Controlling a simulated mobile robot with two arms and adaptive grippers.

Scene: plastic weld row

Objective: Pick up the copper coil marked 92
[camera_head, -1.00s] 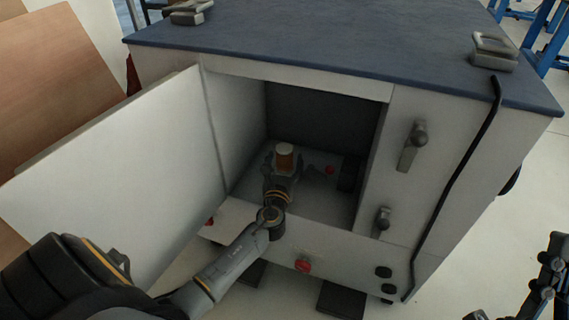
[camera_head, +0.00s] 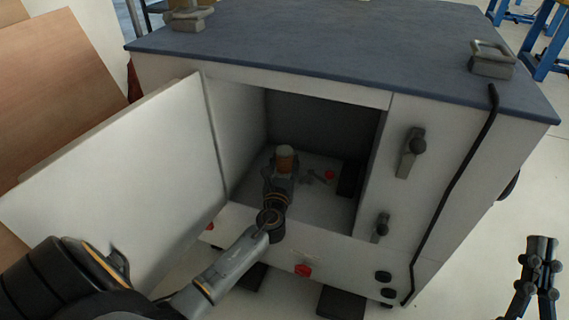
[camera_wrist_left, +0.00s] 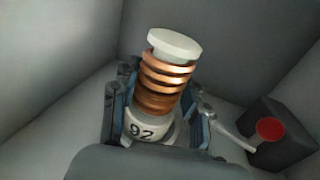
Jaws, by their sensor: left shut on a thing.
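The copper coil marked 92 (camera_wrist_left: 164,85) has copper windings between a pale top cap and a pale base that bears the number 92. It stands inside the open cabinet and also shows in the head view (camera_head: 286,158). My left gripper (camera_head: 283,172) reaches into the cabinet and is shut on the coil. In the left wrist view its fingers (camera_wrist_left: 157,118) lie on both sides of the lower part of the coil. Whether the base touches the floor is hidden. My right gripper (camera_head: 538,268) is at the right edge, empty; its fingertips are unclear.
The cabinet (camera_head: 235,222) has its white door (camera_head: 120,165) swung open to the left. Inside, right of the coil, is a dark box with a red button (camera_wrist_left: 270,129). Side walls and the front sill bound the opening. The blue top (camera_head: 330,40) carries metal clamps.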

